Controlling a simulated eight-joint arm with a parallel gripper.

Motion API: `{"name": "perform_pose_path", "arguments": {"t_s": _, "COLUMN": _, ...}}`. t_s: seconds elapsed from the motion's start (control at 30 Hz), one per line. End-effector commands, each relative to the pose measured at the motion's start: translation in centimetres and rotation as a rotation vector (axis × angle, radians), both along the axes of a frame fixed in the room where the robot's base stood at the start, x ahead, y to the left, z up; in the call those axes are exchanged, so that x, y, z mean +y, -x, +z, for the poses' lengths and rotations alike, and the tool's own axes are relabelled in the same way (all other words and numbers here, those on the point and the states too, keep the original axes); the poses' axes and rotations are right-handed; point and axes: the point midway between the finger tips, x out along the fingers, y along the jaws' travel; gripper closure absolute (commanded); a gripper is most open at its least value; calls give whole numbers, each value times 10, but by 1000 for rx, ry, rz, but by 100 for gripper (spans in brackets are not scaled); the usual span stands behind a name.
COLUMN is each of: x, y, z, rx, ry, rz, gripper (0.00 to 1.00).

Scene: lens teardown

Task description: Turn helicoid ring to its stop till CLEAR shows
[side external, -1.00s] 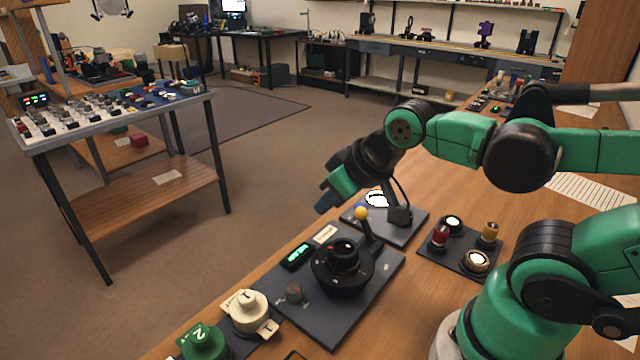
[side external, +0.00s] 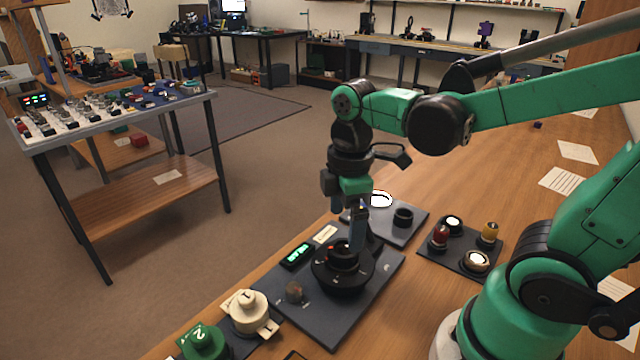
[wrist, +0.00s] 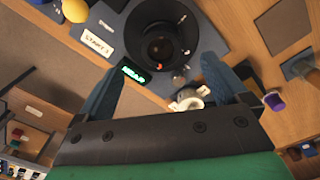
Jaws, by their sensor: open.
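The helicoid ring (side external: 342,277) is a black round unit with a raised centre on a dark plate (side external: 300,325). In the wrist view the ring (wrist: 188,32) shows from above, with a dark round centre and a small red mark. My gripper (side external: 355,243) points down at the ring's raised centre and hides part of it. Its blue fingers (wrist: 160,75) are apart, with nothing held between them. I cannot tell whether a finger touches the ring. A small display (side external: 297,256) glows green beside the ring; it also shows in the wrist view (wrist: 135,73), but its text is not legible.
A white label (side external: 326,233) lies by the display. Cream (side external: 247,310) and green (side external: 204,341) knobs stand at the front left. A button plate (side external: 460,262) is on the right.

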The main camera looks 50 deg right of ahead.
Motion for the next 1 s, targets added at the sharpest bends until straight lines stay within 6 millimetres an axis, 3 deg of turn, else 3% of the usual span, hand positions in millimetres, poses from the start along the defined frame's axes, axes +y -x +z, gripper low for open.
{"name": "perform_pose_path", "arguments": {"t_s": 0.53, "x": 0, "y": 0, "z": -48, "rx": 13, "ry": -1, "rz": 27, "gripper": 6}}
{"name": "perform_pose_path", "arguments": {"t_s": 0.97, "x": 0, "y": 1, "z": -56, "rx": 13, "ry": -1, "rz": 26, "gripper": 6}}
{"name": "perform_pose_path", "arguments": {"t_s": 1.0, "x": 0, "y": 1, "z": -56, "rx": 13, "ry": -1, "rz": 26, "gripper": 12}}
